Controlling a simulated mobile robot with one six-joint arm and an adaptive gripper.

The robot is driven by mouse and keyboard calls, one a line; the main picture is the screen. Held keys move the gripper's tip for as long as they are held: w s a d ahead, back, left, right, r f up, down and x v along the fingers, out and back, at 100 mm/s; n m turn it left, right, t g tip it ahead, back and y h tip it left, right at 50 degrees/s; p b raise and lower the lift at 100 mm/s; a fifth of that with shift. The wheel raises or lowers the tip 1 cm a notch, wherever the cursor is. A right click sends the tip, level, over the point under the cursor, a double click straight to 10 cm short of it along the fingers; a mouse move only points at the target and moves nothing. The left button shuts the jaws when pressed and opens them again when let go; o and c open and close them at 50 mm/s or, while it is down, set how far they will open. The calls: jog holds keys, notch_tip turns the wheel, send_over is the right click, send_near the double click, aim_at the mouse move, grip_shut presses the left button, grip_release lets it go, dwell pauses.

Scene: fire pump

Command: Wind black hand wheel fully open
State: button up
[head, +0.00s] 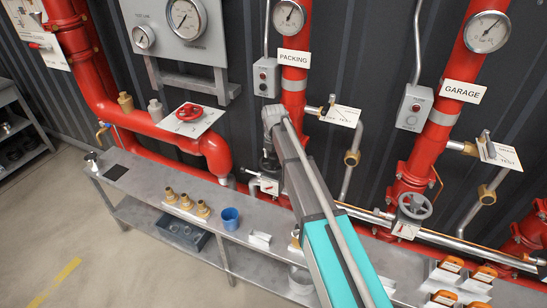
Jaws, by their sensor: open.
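My arm reaches up from the bottom of the head view, and its wrist bends down in front of the PACKING riser (293,82). My gripper (269,170) is the small dark part below the wrist, pointing down beside the lower end of that riser. It is open, but its fingers are small and hard to make out. No black hand wheel shows clearly there; my wrist and forearm cover much of that spot. A dark grey spoked hand wheel (415,206) sits low on the GARAGE riser (440,120), well right of my gripper.
A red hand wheel (189,112) lies on a white plate at left. A grey bench (150,190) runs below, with brass fittings (186,202), a blue cup (230,218) and orange-topped items (484,273). A steel pipe (470,247) crosses at right. Floor is clear at lower left.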

jog(key=m, duration=0.5)
jog(key=shift+m, duration=1.3)
jog(key=m, duration=0.4)
jog(key=shift+s, duration=0.1)
jog(key=shift+m, duration=2)
jog(key=shift+m, duration=0.3)
jog(key=shift+m, duration=0.7)
jog(key=m, duration=0.6)
